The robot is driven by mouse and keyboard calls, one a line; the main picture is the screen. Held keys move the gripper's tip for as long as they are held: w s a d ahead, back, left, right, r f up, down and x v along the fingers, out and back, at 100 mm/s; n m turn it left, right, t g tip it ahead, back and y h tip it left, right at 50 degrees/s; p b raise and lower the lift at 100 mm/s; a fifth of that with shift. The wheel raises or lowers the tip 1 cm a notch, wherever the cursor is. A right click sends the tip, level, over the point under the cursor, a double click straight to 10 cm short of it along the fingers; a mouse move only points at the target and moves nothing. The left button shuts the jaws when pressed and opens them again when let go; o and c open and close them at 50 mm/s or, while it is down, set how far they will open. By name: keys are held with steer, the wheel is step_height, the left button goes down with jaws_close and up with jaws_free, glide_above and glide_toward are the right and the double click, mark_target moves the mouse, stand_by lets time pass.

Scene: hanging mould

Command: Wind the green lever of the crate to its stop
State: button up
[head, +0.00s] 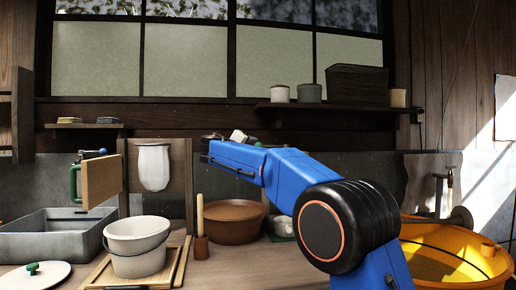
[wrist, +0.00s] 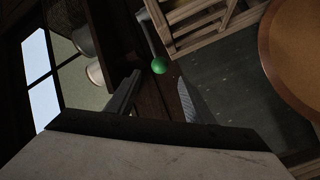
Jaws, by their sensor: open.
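The green lever's round green knob (wrist: 159,66) shows in the wrist view on a thin pale rod. The rod runs up beside a slatted wooden crate (wrist: 181,45). My gripper (wrist: 155,92) is open, its two dark fingers spread, with the knob in the gap between them in the picture. I cannot tell whether a finger touches the knob. In the head view my gripper (head: 238,136) is small at the far end of the blue arm. I cannot make out the crate or its lever in the head view.
A brown bowl (head: 235,203) and a white bucket (head: 137,243) stand on the bench. A shelf (head: 335,106) with pots crosses the wall above. A hanging pale pouch (head: 153,167) is left of my arm. An orange tub (head: 430,228) is at the right.

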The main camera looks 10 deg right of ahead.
steer(key=x, duration=1)
steer(key=shift+w+d, duration=0.1)
steer(key=shift+d, duration=0.1)
jaws_close()
